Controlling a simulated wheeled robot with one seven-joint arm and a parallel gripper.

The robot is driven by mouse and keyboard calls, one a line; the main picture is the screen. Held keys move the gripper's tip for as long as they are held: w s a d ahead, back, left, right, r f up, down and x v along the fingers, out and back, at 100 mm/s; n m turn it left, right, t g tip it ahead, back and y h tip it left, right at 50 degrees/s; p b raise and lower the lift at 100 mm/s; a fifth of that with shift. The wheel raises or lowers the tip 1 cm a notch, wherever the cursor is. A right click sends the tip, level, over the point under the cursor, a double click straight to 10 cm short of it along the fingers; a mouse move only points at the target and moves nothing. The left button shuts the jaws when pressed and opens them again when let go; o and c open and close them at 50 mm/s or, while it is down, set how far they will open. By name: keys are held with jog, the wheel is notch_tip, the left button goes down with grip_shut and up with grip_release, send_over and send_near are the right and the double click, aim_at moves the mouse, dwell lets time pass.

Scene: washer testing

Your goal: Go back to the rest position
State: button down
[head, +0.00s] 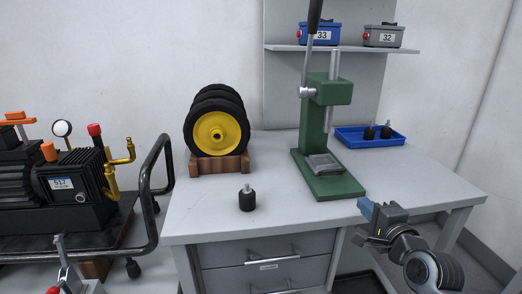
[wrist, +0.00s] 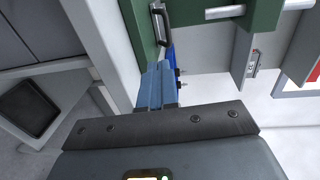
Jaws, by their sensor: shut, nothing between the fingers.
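My gripper (head: 367,208) is in front of the table's front edge at the right in the head view. Its blue fingers are together with nothing between them, and they also show in the wrist view (wrist: 157,78). The fingers are apart from the green press (head: 318,150), near the front corner of its base. The press stands upright on the grey table (head: 400,180) with its lever raised.
A black part (head: 247,199) stands on the table. Yellow-hubbed wheels (head: 216,134) sit in a wooden holder (head: 206,165). A blue tray (head: 362,142) holds small black parts. A cart with a compressor (head: 75,185) is at left. Drawers (head: 265,266) are below the table.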

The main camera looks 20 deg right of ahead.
jog(key=s+a+f+n+y, duration=0.1)
jog(key=s+a+f+n, duration=0.25)
jog(key=s, duration=0.25)
jog(key=s+a+f+n, duration=0.2)
jog(key=s+a+n, duration=0.1)
jog(key=s+a, duration=0.25)
jog(key=s+a+f+n+y, duration=0.1)
jog(key=s+a+f+n, duration=0.1)
jog(key=s+a+n, duration=0.35)
jog(key=s+a+r+n+y, duration=0.1)
jog(key=s+a+r+n, duration=0.2)
jog(key=s, duration=0.7)
jog(key=s+a+r+n+g+y, duration=0.1)
jog(key=s+a+r+n, duration=0.2)
jog(key=s, duration=0.7)
jog(key=a+n, duration=0.2)
jog(key=n, duration=0.1)
jog(key=shift+s+a+r+y, duration=0.2)
jog(key=shift+s+a+y, duration=0.05)
jog(key=shift+a+y, duration=0.1)
